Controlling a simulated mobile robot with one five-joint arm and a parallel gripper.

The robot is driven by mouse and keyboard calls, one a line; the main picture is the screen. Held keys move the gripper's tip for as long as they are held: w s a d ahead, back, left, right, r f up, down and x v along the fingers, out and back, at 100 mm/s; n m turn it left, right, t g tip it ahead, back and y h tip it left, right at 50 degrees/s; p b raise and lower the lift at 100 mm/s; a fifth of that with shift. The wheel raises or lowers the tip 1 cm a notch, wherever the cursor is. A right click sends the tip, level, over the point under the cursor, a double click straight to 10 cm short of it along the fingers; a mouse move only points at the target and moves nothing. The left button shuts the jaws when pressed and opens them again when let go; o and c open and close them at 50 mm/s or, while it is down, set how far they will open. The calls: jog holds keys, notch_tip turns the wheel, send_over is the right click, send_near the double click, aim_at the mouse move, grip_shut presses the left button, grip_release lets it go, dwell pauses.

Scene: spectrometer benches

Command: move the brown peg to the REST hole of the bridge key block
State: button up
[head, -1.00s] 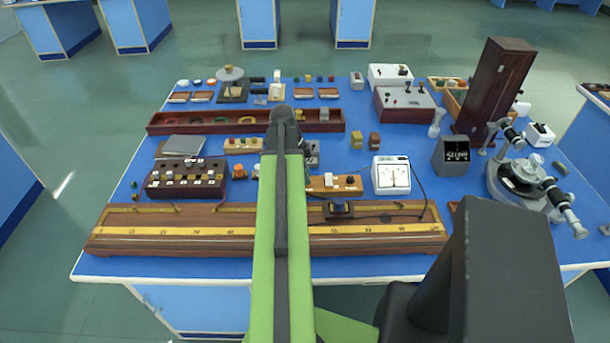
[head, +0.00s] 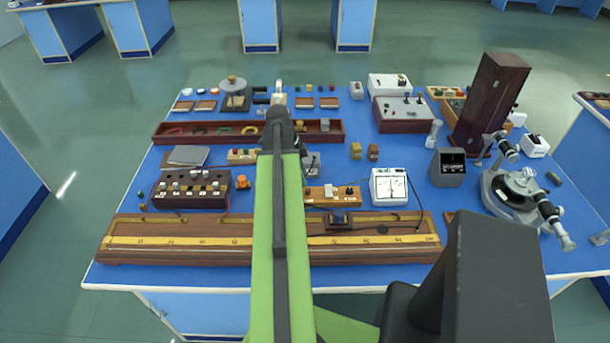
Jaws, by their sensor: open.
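The likely bridge key block is a tan wooden block (head: 333,196) with a white part and a dark knob, just behind the long scale board and right of my arm. Its hole labels are too small to read. I cannot pick out the brown peg for certain; it may be too small or hidden behind my arm. My gripper (head: 279,118) is at the dark far end of my arm, in front of the long red-brown tray. It is open; its jaws are mostly hidden by the arm, and I see nothing held.
The long scale board (head: 180,230) lies along the bench front. A dark block with several knobs (head: 192,190) stands left, a white meter (head: 389,187) right of the tan block. A tall wooden box (head: 490,100) and a spectrometer (head: 520,190) stand right. Blue bench top is bare around the small blocks.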

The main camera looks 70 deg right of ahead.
jog(key=p+v, duration=0.9)
jog(key=v, duration=0.2)
jog(key=shift+r, duration=0.2)
jog(key=shift+w, duration=0.1)
